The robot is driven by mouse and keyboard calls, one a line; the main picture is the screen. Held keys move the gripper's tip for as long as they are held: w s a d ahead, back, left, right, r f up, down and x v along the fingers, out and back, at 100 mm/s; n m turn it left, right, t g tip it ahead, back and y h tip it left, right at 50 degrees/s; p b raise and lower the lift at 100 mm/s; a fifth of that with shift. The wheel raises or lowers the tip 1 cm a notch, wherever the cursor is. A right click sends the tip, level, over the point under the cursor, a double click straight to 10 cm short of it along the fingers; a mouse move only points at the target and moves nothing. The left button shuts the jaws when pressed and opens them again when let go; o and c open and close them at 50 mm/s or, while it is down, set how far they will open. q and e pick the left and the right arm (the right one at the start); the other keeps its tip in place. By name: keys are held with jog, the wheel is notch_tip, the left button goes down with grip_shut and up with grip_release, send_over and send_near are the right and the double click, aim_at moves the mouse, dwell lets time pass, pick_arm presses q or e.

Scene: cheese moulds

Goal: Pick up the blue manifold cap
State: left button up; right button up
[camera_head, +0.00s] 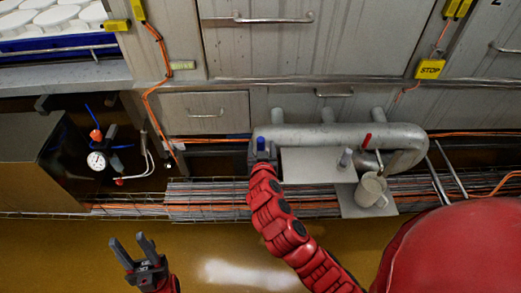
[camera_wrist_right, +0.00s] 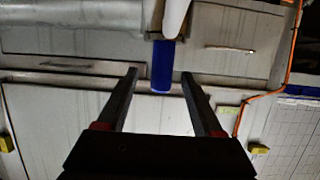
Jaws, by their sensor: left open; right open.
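The blue manifold cap (camera_head: 261,144) is at the left end of the grey pipe manifold (camera_head: 300,136) in the head view. In the right wrist view the blue cap (camera_wrist_right: 162,62) is a blue cylinder between the two fingers, with gaps on both sides. My right gripper (camera_head: 262,151) is open around the cap, its fingers apart; whether either touches it I cannot tell. My left gripper (camera_head: 130,241) is open and empty at the lower left, over the yellow floor, far from the cap.
A red-handled valve (camera_head: 366,141) and a metal mug (camera_head: 371,190) on a small plate are right of my right gripper. A pressure gauge (camera_head: 97,160) hangs at the left. Grey panels with handles stand behind. The floor (camera_head: 60,245) at the front left is clear.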

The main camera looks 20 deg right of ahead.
jog(key=shift+w, duration=0.4)
jog(key=x, duration=0.4)
jog(key=shift+w+d+r, duration=0.15)
jog(key=shift+w+r, duration=0.1)
jog(key=shift+w, duration=0.2)
grip_shut()
